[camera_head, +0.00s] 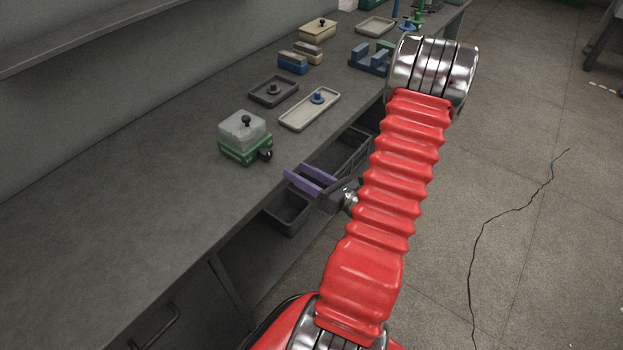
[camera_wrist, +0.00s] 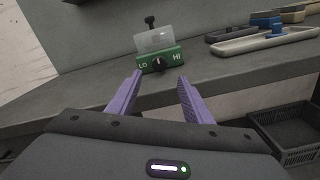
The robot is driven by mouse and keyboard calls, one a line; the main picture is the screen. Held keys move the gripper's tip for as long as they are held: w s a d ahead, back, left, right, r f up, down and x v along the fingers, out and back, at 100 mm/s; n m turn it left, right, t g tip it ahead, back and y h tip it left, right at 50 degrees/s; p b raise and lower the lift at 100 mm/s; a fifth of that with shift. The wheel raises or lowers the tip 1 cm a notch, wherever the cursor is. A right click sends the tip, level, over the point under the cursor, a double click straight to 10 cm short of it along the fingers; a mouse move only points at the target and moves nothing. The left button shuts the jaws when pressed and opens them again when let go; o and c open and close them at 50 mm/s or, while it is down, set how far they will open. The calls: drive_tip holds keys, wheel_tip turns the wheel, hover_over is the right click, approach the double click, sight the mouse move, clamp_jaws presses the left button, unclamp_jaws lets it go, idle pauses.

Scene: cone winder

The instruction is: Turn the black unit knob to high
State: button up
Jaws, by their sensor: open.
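The green unit (camera_head: 245,150) stands on the grey bench with a clear lid (camera_head: 242,128) topped by a black knob-like handle. Its black knob (camera_head: 265,154) is on the front face. In the wrist view the black knob (camera_wrist: 159,64) sits between the white marks LO on the left and HI on the right. A pale mark on it seems to point roughly up, between the two, but it is small. My gripper (camera_head: 295,170) is open and empty, in front of the unit and apart from it. Its purple fingers (camera_wrist: 160,76) lie either side of the knob in the wrist view.
A pale tray (camera_head: 310,112) with a blue-knobbed piece and a dark tray (camera_head: 273,92) lie beyond the unit. Blue and tan blocks stand farther back. Dark bins (camera_head: 288,212) sit below the bench edge near my gripper. The bench left of the unit is clear.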

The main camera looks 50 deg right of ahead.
drive_tip(key=shift+s, duration=1.65)
drive_tip(key=w+a+r+n+g+y, duration=0.1)
drive_tip(key=a+r+n+g+y, duration=0.25)
drive_tip(key=a+n, duration=0.45)
drive_tip(key=w+a+r+n+g+y, duration=0.1)
drive_tip(key=a+r+n+g+y, duration=0.15)
drive_tip(key=a+n+g, duration=0.55)
drive_tip(key=w+a+r+n+g+y, duration=0.15)
drive_tip(key=a+n+y, duration=0.3)
drive_tip(key=a, duration=0.55)
drive_tip(key=s+a+r+n+g+h, duration=0.35)
drive_tip(key=s+a+n+h, duration=0.2)
drive_tip(key=n, duration=0.45)
wheel_tip(320, 180, up, 9)
drive_tip(key=n+t+h, duration=0.4)
drive_tip(key=n+h, duration=0.1)
drive_tip(key=n, duration=0.4)
drive_tip(key=shift+n+h, duration=0.3)
drive_tip(key=shift+n, duration=0.05)
drive_tip(key=shift+a+f, duration=0.1)
drive_tip(key=shift+f, duration=0.05)
drive_tip(key=shift+c, duration=0.4)
